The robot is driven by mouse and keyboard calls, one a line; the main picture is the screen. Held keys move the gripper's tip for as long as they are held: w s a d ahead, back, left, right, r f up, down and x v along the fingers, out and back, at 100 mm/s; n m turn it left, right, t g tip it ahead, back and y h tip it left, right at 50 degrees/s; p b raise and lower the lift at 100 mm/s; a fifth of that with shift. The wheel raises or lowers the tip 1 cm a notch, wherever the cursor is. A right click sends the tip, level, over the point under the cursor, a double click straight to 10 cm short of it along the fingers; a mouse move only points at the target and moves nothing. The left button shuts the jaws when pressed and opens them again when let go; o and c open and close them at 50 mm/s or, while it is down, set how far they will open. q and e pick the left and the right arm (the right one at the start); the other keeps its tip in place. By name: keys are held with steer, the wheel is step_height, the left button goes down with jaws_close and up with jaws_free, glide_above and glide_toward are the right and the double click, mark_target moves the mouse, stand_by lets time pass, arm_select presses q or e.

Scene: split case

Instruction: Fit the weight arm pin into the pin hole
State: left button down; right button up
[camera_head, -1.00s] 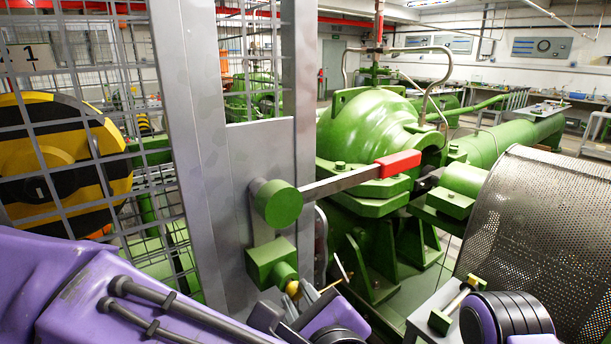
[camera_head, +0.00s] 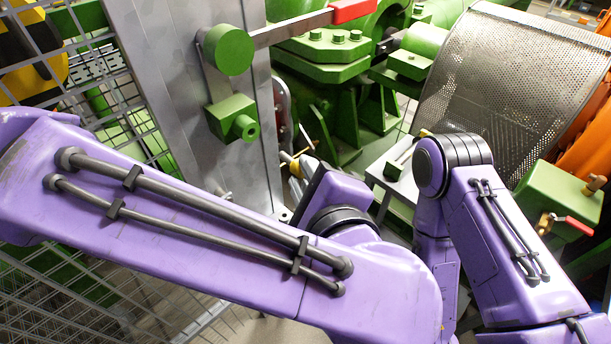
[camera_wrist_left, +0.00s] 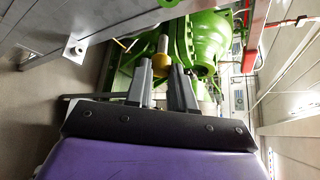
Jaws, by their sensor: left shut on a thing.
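My left gripper (camera_head: 297,168) is partly hidden behind its own purple wrist, right of and below the green block. In the left wrist view its two fingers (camera_wrist_left: 163,75) close on a brass-yellow pin (camera_wrist_left: 162,45) that points away from the wrist. A green block (camera_head: 232,115) with a round boss (camera_head: 245,127) is on the grey plate; I cannot tell for sure that its opening is the pin hole. Above it, the weight arm (camera_head: 292,30) runs from a green disc (camera_head: 228,50) to a red grip (camera_head: 353,10). The pin is apart from the boss. My right gripper is hidden.
A grey upright plate (camera_head: 170,70) and wire mesh (camera_head: 60,280) stand at left. Green machinery (camera_head: 325,70) fills the middle back. A perforated metal drum (camera_head: 510,90) and a green box with a red-handled valve (camera_head: 565,200) are at right.

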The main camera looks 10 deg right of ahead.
mark_target(282, 158)
arm_select(q)
steer(key=shift+w+a+f, duration=0.1)
steer(key=shift+a, duration=0.05)
steer(key=w+a+b, duration=0.1)
steer(key=w+a, duration=0.1)
steer(key=w, duration=0.1)
steer(key=shift+w+a+b, duration=0.25)
steer(key=shift+b, duration=0.15)
steer(key=shift+w+a, duration=0.3)
steer(key=shift+w, duration=0.15)
steer(key=shift+b, duration=0.7)
steer(key=shift+b, duration=0.5)
stand_by(0.4)
